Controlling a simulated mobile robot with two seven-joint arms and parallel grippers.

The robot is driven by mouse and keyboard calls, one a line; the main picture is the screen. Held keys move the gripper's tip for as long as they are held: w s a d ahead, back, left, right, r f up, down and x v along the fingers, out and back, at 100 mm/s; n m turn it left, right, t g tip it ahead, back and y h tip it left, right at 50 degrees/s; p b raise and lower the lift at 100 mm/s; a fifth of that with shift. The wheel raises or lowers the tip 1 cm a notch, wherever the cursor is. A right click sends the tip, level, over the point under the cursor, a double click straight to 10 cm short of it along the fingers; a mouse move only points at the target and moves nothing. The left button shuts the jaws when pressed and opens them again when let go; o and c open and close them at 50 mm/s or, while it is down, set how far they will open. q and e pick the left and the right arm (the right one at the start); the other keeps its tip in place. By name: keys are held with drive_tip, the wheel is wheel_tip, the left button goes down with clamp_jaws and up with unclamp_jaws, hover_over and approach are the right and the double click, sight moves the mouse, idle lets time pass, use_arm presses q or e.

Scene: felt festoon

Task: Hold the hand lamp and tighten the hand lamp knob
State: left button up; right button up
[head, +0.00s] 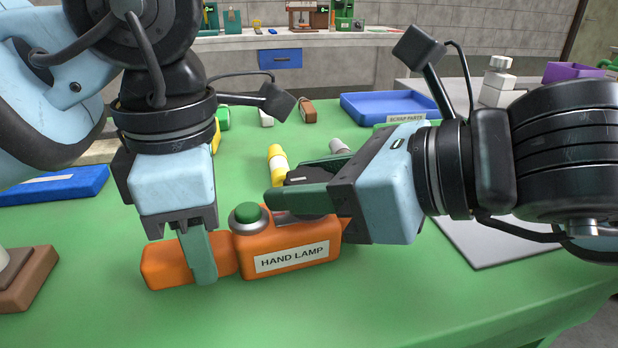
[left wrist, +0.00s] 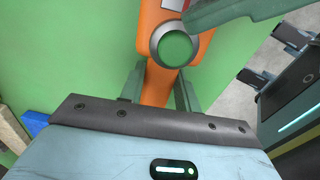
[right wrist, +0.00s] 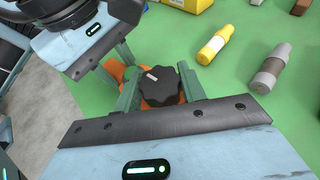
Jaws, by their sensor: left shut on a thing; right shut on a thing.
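The orange hand lamp (head: 290,255) lies on the green table (head: 400,300), its label facing the front edge. A green button (head: 248,212) in a grey ring sits on its top; it also shows in the left wrist view (left wrist: 176,47). My left gripper (head: 202,265) points down and is shut on the lamp's narrow orange handle. My right gripper (head: 285,200) comes in from the right over the lamp body. In the right wrist view its fingers are shut on the black lobed hand lamp knob (right wrist: 160,87). In the head view, the right fingers mostly hide the knob.
A yellow bottle (head: 277,164) and a grey-capped bottle (right wrist: 270,67) stand or lie behind the lamp. A blue scrap-parts tray (head: 390,106) is at the back right. A blue tray (head: 55,187) and brown block (head: 28,280) are at left. The front table area is clear.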

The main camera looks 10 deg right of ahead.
drive_tip(key=o, duration=1)
drive_tip(key=shift+f, duration=0.1)
drive_tip(key=shift+v, duration=3.8)
wheel_tip(320, 180, up, 6)
drive_tip(key=shift+s+d+r, duration=0.35)
drive_tip(key=shift+d, duration=1.25)
drive_tip(key=shift+s+d+r, duration=0.3)
drive_tip(key=shift+s+d, duration=0.1)
drive_tip(key=shift+d, duration=1.25)
drive_tip(key=shift+s+d+r, duration=0.35)
drive_tip(key=shift+d, duration=1.25)
